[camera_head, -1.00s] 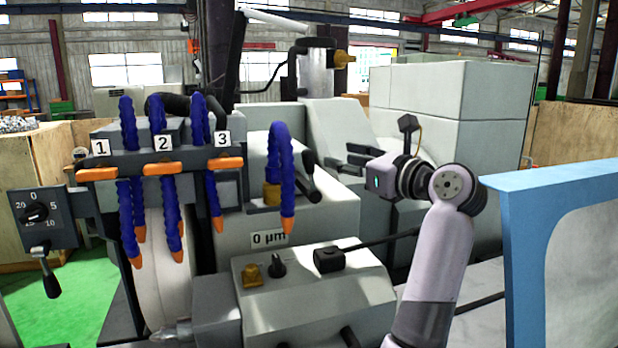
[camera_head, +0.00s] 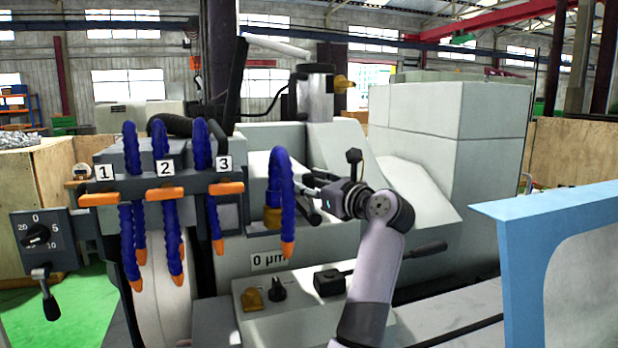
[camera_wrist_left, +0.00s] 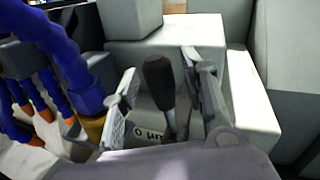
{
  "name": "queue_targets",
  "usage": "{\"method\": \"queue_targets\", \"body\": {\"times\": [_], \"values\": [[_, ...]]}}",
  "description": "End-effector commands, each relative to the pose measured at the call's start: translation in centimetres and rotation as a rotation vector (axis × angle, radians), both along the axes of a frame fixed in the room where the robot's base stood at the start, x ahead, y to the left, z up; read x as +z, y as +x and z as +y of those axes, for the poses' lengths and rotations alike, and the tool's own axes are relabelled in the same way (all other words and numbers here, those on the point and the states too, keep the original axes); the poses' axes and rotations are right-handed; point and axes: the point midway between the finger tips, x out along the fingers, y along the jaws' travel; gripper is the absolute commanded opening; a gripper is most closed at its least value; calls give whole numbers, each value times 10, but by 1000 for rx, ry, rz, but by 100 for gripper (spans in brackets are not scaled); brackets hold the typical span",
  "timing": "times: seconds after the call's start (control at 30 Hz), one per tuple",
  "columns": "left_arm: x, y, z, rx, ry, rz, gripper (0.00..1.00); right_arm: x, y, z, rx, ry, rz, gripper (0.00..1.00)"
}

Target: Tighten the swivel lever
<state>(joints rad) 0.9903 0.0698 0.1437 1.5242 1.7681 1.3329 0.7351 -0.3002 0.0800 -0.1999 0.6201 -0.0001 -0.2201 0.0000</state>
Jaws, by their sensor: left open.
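My left gripper (camera_head: 312,186) reaches in from the right, in front of the grinder's grey housing and just right of the blue hose. It is open. In the left wrist view, the black handle of a lever (camera_wrist_left: 159,82) stands between the spread fingers of the gripper (camera_wrist_left: 160,66), with a gap to each side. The lever's metal shaft shows below the handle, close to the "0 µm" label. In the head view the black handle (camera_head: 311,212) is partly hidden by the hose and gripper. My right gripper is not in view.
Several blue hoses with orange tips (camera_head: 288,200) hang left of the gripper. A second black-knobbed lever (camera_head: 428,249) extends right from the front panel, behind my arm. A blue-edged panel (camera_head: 490,230) stands at the right. Grey machine blocks (camera_wrist_left: 165,60) lie around the handle.

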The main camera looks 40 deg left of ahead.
Motion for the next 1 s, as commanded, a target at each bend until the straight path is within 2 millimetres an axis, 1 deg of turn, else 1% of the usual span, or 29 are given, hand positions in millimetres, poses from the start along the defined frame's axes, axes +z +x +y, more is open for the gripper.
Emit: {"method": "queue_targets", "body": {"times": [0.1, 0.37, 0.9, 0.97, 1.0], "values": [[0, 1, 5, -1, -1, 1, 40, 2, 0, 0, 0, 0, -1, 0], [-1, 1, 6, -1, -1, 0, 40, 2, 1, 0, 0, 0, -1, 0], [0, 1, 6, -1, -1, 0, 4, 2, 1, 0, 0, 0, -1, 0], [0, 1, 6, -1, -1, 0, 0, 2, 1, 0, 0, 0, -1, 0], [0, 1, 6, -1, -1, 0, 0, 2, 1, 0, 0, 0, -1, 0]]}}
